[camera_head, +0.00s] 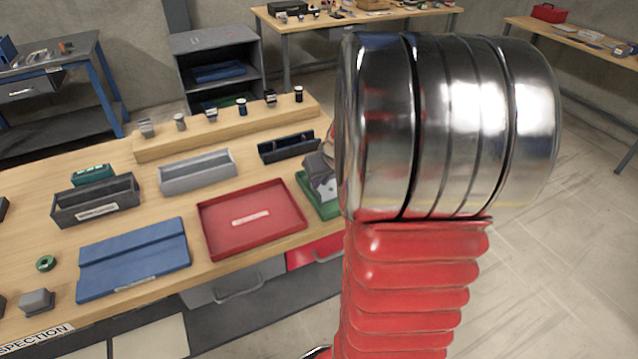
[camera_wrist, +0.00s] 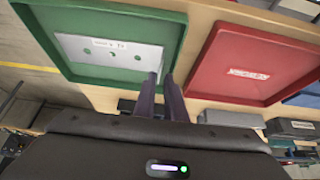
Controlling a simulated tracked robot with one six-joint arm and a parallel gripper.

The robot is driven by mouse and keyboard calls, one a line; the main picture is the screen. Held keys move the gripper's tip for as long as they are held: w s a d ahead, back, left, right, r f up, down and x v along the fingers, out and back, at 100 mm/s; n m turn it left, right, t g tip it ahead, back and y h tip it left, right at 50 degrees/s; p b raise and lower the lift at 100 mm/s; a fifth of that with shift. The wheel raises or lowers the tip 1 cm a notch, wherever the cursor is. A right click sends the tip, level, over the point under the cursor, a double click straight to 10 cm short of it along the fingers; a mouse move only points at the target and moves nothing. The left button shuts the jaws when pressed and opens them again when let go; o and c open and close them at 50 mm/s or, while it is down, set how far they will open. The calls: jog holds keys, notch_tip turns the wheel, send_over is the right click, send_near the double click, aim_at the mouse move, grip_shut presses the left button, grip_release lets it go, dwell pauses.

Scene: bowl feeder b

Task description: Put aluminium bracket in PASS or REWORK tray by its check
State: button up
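The aluminium bracket (camera_wrist: 112,52) is a pale grey plate with several holes, a small white label and an upright flange on its right side. It appears over the floor of the green tray (camera_wrist: 52,66) in the wrist view; I cannot tell whether it touches the floor. My gripper (camera_wrist: 160,80) has its dark fingers close together on either side of the flange, and looks shut on it. In the head view the green tray (camera_head: 304,181) and bracket (camera_head: 331,189) are partly hidden by my arm. The red REWORK tray (camera_head: 207,221) is empty, left of the green one.
On the bench stand a grey bin (camera_head: 197,172), a black bin (camera_head: 292,147), a dark labelled bin (camera_head: 97,205) and a blue fixture plate (camera_head: 135,262). A wooden ledge (camera_head: 215,130) with several small parts runs behind. Trays and bins stand close together.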

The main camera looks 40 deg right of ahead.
jog(key=v, duration=0.8)
dwell(0.6)
jog(key=s+a+r+n+y, duration=0.1)
jog(key=a+r, duration=0.1)
jog(key=a, duration=0.6)
jog(key=a+r+n, duration=0.1)
jog(key=a+r, duration=0.1)
jog(key=a, duration=0.7)
jog(key=s+a+n, duration=0.1)
jog(key=s+a, duration=0.8)
jog(key=a, duration=0.3)
jog(key=shift+s+a+r+y, duration=0.25)
jog(key=shift+a+y, duration=0.1)
jog(key=shift+y, duration=0.05)
